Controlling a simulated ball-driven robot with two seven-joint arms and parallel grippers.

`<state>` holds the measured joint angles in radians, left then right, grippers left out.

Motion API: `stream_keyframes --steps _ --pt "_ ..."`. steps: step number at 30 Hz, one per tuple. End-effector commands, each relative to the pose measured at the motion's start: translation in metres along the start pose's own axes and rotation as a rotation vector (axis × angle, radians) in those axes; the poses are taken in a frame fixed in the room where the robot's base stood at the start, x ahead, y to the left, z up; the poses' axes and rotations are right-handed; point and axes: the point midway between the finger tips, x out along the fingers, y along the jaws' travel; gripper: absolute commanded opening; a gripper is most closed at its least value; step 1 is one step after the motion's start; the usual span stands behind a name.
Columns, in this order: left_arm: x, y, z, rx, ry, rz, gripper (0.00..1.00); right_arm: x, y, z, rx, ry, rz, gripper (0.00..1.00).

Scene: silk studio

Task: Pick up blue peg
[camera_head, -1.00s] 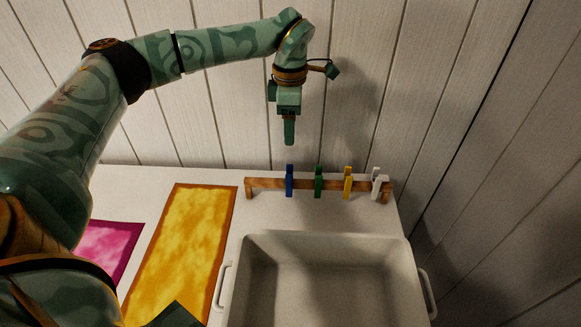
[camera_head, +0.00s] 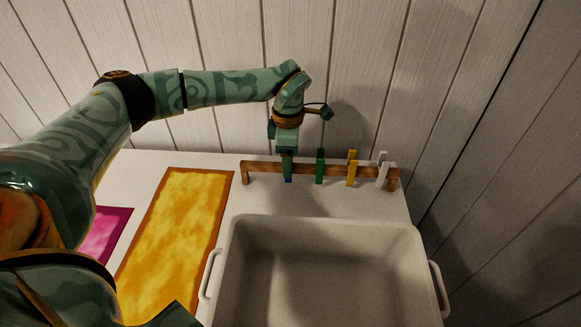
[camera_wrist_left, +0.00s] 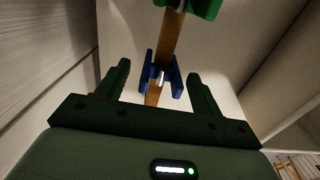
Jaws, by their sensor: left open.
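The blue peg (camera_wrist_left: 174,74) is clipped on a wooden rail (camera_wrist_left: 171,40) in the left wrist view, between the fingers and a little beyond their tips. In the head view only a small blue bit of the peg (camera_head: 288,180) shows below the fingers; the rest is hidden behind them. My left gripper (camera_head: 287,166) points down at the rail's left part. In the wrist view my left gripper (camera_wrist_left: 162,78) is open, one finger on each side of the peg, with gaps visible. My right gripper is not in view.
A green peg (camera_head: 320,167), a yellow peg (camera_head: 351,172) and a white peg (camera_head: 382,172) sit further right on the rail. A pale basin (camera_head: 233,270) stands in front. A yellow cloth (camera_head: 173,235) and a magenta cloth (camera_head: 103,235) lie left. A plank wall is behind.

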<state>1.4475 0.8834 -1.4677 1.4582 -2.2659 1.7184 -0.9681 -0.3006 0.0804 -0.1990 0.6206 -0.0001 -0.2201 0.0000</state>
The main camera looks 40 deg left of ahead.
Motion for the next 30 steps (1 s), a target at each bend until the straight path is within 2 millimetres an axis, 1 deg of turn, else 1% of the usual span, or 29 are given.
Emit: stream_keyframes --steps 1,5,6,8,9,11,18,21,23,30 --pt "0.002 0.0 0.0 0.0 -0.001 0.0 0.66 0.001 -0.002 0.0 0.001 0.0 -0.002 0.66" --pt "0.0 0.0 0.0 0.0 -0.002 0.002 0.66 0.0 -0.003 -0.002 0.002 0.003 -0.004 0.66" --pt "0.0 0.0 0.0 0.001 -0.002 0.002 0.64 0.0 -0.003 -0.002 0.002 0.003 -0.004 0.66" --pt "0.0 0.0 0.001 0.001 -0.002 0.001 0.47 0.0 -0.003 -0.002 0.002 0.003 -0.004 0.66" --pt "0.0 0.0 0.001 0.001 -0.002 0.001 0.36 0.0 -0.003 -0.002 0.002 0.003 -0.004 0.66" --pt "0.0 0.0 0.001 0.001 -0.002 0.001 0.19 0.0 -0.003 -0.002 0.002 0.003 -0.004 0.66" --pt "0.0 0.0 0.001 0.001 -0.001 0.001 0.19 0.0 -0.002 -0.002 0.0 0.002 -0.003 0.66" --pt "-0.006 0.0 0.001 0.001 -0.002 0.003 0.19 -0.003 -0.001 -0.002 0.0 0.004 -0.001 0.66" --pt "-0.015 0.001 0.001 0.002 -0.004 0.005 0.19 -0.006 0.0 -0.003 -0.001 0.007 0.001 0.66" --pt "-0.07 0.0 0.001 0.001 -0.005 0.007 0.19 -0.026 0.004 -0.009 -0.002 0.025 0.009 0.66"
